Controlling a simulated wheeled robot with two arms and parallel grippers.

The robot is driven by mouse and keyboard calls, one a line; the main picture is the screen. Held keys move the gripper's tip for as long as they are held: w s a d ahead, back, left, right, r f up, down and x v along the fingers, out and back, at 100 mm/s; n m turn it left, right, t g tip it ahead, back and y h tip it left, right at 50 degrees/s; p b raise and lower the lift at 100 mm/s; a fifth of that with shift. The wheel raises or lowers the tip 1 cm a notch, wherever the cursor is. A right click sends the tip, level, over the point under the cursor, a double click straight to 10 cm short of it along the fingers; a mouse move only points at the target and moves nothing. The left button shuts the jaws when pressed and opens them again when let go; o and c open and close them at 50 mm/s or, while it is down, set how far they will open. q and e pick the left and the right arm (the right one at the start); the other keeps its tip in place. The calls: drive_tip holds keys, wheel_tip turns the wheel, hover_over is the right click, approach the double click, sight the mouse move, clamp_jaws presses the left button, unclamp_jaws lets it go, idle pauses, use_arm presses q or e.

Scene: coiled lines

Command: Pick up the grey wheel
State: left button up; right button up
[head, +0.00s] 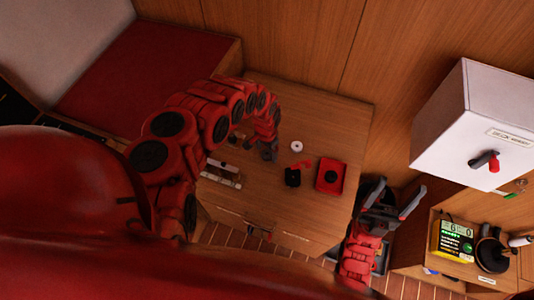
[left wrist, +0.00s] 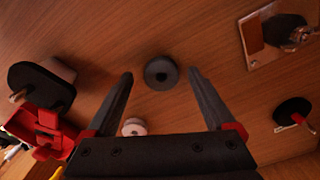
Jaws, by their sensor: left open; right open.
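The grey wheel (left wrist: 161,73) lies flat on the wooden table, with a dark hole at its middle. In the left wrist view it shows between and beyond the tips of my left gripper (left wrist: 162,74), which is open and empty. In the head view my left gripper (head: 268,152) is low over the table, and I cannot make out the grey wheel there. A white wheel (head: 296,146) lies beside this gripper; a pale wheel also shows near the left finger in the left wrist view (left wrist: 133,126). My right gripper (head: 396,202) is open and empty, right of the table.
On the table (head: 345,115) stand a black-and-red part (head: 292,177), a red tray (head: 321,185) and a plate with small parts (head: 222,174). A white box (head: 450,125) with a red-tipped handle and a loaded shelf (head: 440,262) are at right. The table's far right is clear.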

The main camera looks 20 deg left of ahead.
use_arm(q)
drive_tip(key=shift+a+f, duration=0.1)
drive_tip(key=shift+f, duration=0.4)
clamp_jaws()
